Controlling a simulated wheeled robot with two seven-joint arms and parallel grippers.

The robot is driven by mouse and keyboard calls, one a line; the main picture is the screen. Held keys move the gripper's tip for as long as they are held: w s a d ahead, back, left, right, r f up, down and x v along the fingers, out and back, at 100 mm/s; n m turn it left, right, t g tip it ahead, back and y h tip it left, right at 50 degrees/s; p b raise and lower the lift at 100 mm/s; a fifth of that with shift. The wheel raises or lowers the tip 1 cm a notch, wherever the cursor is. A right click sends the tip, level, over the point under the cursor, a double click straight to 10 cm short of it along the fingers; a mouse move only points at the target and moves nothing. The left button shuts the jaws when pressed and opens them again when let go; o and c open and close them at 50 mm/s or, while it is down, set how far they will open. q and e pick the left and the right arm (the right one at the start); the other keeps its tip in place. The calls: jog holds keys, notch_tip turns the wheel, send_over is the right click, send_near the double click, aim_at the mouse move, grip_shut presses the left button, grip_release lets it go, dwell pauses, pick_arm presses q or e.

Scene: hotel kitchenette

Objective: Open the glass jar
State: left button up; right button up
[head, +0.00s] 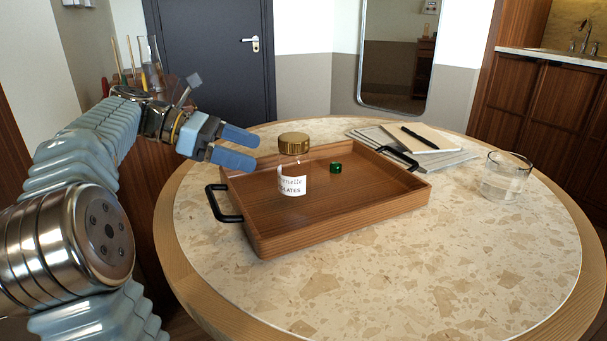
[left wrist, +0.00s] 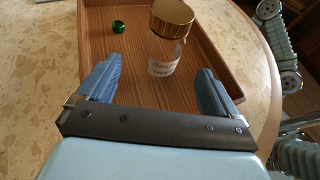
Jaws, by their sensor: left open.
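The glass jar (head: 293,184) stands upright in the wooden tray, with a white printed label and a gold lid (head: 294,143) on top. In the left wrist view the jar (left wrist: 162,66) and its gold lid (left wrist: 172,18) are ahead of my fingers, a little right of the middle. My left gripper (head: 246,147) is to the left of the lid in the head view, at about its height in the picture. Its blue fingers are apart with nothing between them, and they do not touch the jar. My right gripper is not seen in either view.
The wooden tray (head: 344,218) with black handles lies on the round stone-topped table (head: 440,265). A small green object (head: 336,168) is in the tray, right of the jar. A notebook (head: 425,138) with a black pen lies behind; a drinking glass (head: 504,178) stands right.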

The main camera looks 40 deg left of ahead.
aim_at(295, 165)
pick_arm(q)
jog(key=x, duration=0.5)
jog(key=shift+f+b, duration=0.1)
jog(key=shift+b, duration=0.3)
jog(key=x, duration=0.2)
jog(key=b+x, duration=0.1)
jog(key=x, duration=0.2)
jog(key=shift+s+d, duration=0.2)
jog(key=shift+d, duration=0.15)
jog(key=shift+r, duration=0.2)
jog(key=c, duration=1.2)
jog(key=shift+r, duration=0.1)
notch_tip(295, 165, up, 18)
jog(key=p, duration=0.6)
jog(key=shift+p, duration=0.4)
